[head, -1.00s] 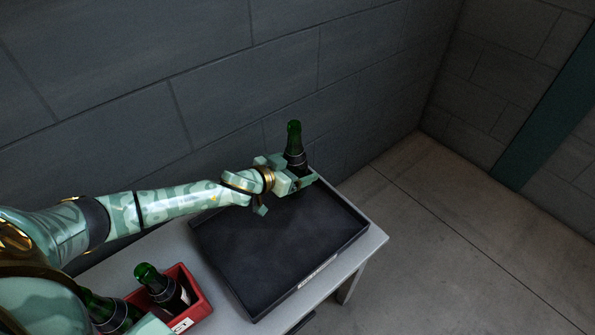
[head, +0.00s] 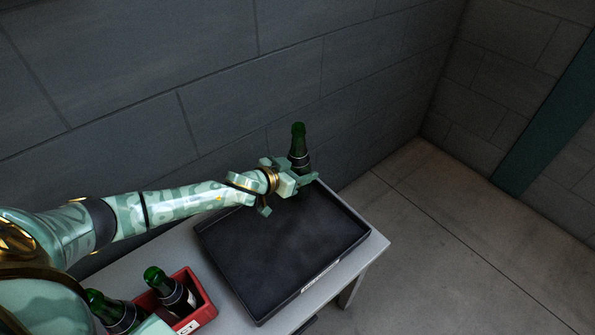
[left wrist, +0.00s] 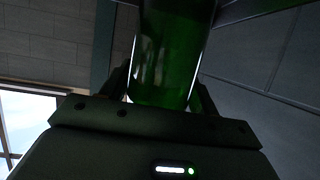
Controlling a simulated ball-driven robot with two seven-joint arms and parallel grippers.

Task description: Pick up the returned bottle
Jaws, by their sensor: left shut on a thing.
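A green bottle with a dark label (head: 299,150) stands upright at the far corner of the black tray (head: 345,262). My left gripper (head: 300,176) is shut around the bottle's lower part, with its arm reaching in from the left. In the left wrist view the green glass of the bottle (left wrist: 172,50) fills the space between the fingers. Whether the bottle's base touches the tray is hidden by the gripper. My right gripper is not clearly in view.
A red crate (head: 205,312) with green bottles (head: 168,288) stands at the near left of the light table (head: 366,262). Most of the tray is empty. A grey wall (head: 220,90) rises close behind the table. Open floor (head: 460,240) lies to the right.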

